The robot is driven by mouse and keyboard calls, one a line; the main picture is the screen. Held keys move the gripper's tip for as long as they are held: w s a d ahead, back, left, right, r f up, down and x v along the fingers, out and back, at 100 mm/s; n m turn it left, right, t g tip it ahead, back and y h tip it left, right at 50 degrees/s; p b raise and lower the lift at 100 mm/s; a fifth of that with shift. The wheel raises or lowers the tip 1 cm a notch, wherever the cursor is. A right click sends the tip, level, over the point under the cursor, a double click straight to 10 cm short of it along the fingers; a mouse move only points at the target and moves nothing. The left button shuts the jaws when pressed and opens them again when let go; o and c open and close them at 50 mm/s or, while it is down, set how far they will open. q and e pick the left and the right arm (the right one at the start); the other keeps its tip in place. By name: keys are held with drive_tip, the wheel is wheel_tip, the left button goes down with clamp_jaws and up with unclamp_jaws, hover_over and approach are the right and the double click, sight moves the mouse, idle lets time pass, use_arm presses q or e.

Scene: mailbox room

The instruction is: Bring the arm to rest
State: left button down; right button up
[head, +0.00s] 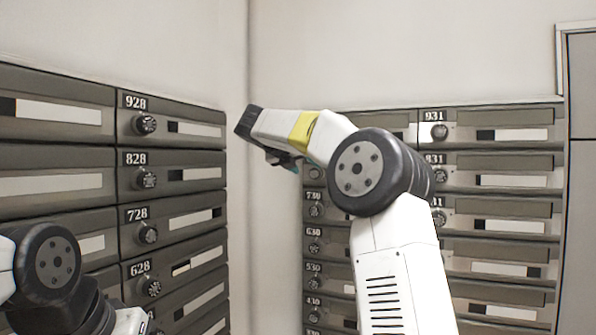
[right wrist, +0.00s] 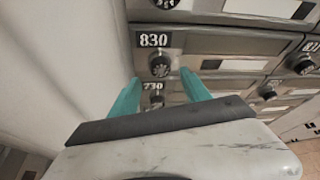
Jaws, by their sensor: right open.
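My right arm reaches up in front of the mailboxes in the head view, with its forearm pointing left toward the room corner. My right gripper (right wrist: 160,86) is open in the right wrist view, its two teal fingers spread apart with nothing between them. It faces the mailbox door numbered 830 (right wrist: 205,64) and the door below it numbered 730. In the head view the gripper is mostly hidden behind my forearm, and only a bit of teal shows. Part of my left arm shows at the lower left of the head view; its gripper is out of frame.
A bank of dark mailboxes (head: 170,143) with round knobs lines the left wall. Another bank (head: 500,161) stands along the back wall, behind my right arm. A grey door or cabinet (head: 582,200) is at the far right. A bare wall strip separates the banks.

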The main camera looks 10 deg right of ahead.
drive_tip(key=v, duration=0.2)
drive_tip(key=shift+s+a+r, duration=0.1)
drive_tip(key=shift+s+a, duration=0.1)
drive_tip(key=shift+s, duration=0.05)
drive_tip(key=s+a+r+n+t+y, duration=0.2)
drive_tip(key=r+n+t, duration=0.3)
drive_tip(key=r+n, duration=0.15)
drive_tip(key=s+a+r+n+t+y, duration=0.2)
drive_tip(key=r+n+t, duration=0.25)
drive_tip(key=n, duration=0.25)
drive_tip(key=s+a+f+n+y, duration=0.45)
drive_tip(key=s+n+y, duration=0.2)
drive_tip(key=n, duration=0.55)
drive_tip(key=s+d+f+n+g, duration=0.3)
drive_tip(key=s+f+n+g, duration=0.4)
drive_tip(key=s+f, duration=0.7)
drive_tip(key=s+d+f+n+g, duration=0.3)
drive_tip(key=s+f+n+g, duration=0.3)
drive_tip(key=s+f, duration=0.8)
wheel_tip(320, 180, down, 8)
drive_tip(key=n, duration=0.3)
drive_tip(key=shift+g, duration=0.35)
